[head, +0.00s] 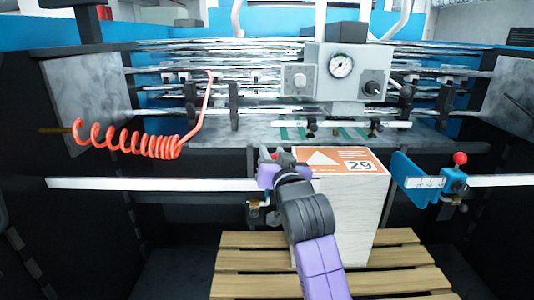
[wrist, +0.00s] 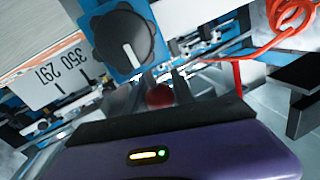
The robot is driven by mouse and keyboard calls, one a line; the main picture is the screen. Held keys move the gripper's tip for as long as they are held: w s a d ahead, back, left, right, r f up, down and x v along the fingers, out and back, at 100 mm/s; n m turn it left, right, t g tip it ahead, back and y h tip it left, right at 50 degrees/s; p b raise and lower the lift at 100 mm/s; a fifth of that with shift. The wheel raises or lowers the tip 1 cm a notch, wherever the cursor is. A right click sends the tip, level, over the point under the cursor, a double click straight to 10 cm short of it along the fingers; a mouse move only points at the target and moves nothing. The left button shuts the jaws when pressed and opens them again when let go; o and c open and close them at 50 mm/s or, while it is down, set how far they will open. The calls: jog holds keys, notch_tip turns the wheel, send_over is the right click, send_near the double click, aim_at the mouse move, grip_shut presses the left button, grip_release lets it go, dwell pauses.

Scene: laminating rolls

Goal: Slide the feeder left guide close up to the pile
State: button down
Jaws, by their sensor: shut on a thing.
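The pile (head: 340,215) is a tall white stack with an orange and white top sheet marked 29, on a wooden pallet. My gripper (head: 275,158) is at the pile's upper left edge. In the wrist view my gripper (wrist: 158,92) is shut on the red knob (wrist: 159,96) of the left guide.
A white rail (head: 150,184) runs across in front of the feeder. The blue right guide (head: 410,178) with its red knob stands to the right of the pile. A coiled orange hose (head: 130,140) hangs at the left. The pallet (head: 240,262) lies below.

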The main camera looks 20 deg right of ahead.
jog(key=d, duration=0.1)
jog(key=s+d, duration=0.1)
jog(key=d, duration=0.2)
jog(key=shift+s+d+p, duration=0.3)
jog(key=shift+d+p, duration=0.05)
jog(key=shift+d, duration=0.05)
jog(key=c, duration=1.1)
grip_release()
jog(key=shift+o, duration=0.2)
jog(key=s+a+b, duration=0.1)
jog(key=s, duration=0.6)
jog(key=shift+s, duration=0.35)
